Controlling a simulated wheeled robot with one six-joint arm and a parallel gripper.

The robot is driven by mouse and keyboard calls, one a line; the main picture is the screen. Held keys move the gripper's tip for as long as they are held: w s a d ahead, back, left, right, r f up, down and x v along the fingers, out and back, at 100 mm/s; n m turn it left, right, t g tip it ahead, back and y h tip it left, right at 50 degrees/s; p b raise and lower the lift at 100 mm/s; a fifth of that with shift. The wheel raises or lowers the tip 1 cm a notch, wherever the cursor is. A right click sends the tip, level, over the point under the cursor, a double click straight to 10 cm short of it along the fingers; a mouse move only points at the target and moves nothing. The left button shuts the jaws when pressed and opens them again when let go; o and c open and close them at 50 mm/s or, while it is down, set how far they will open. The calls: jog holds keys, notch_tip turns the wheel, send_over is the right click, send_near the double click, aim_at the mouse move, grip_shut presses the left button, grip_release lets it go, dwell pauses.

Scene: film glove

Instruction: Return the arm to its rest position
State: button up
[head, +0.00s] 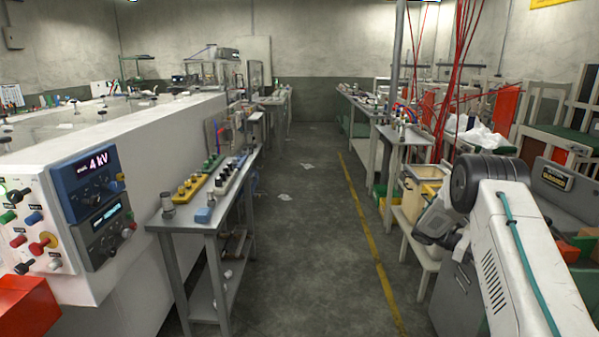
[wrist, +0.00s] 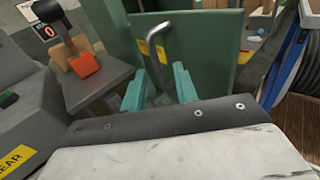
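My arm (head: 515,240) rises at the right side of the head view, its white link and dark joint folded over a grey cabinet area. The wrist end (head: 438,222) points down and left; its fingers cannot be made out there. In the wrist view my gripper (wrist: 160,84) shows two teal fingers standing apart, with nothing seen held between them. A bent grey handle (wrist: 156,45) on a green panel (wrist: 195,40) lies beyond the fingers; I cannot tell how far away it is.
A grey bench (head: 180,222) with small parts stands left of the aisle, beside a white control cabinet (head: 25,225). The aisle floor (head: 310,200) is mostly clear, with a yellow line (head: 372,240). A box (head: 422,185) and red cables (head: 462,60) are near my arm. An orange block (wrist: 84,64) shows at left.

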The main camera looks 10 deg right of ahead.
jog(key=s+a+r+m+t+y, duration=0.25)
jog(key=s+a+r, duration=0.25)
jog(key=a+r, duration=0.4)
jog(key=s+a+r+m+t+y, duration=0.15)
jog(key=s+a+r+t, duration=0.3)
jog(key=a+r, duration=0.55)
jog(key=s+a+r+m+t+y, duration=0.1)
jog(key=s+a+t+y, duration=0.2)
jog(key=s+a, duration=0.6)
jog(key=s+a+r+m+t+y, duration=0.1)
jog(key=s+a+t+y, duration=0.3)
jog(key=s+a, duration=0.5)
jog(key=s+m, duration=0.1)
jog(key=s, duration=0.4)
jog(key=shift+a+r+m+t, duration=0.25)
jog(key=shift+r+m+t, duration=0.05)
jog(key=shift+r+t, duration=0.1)
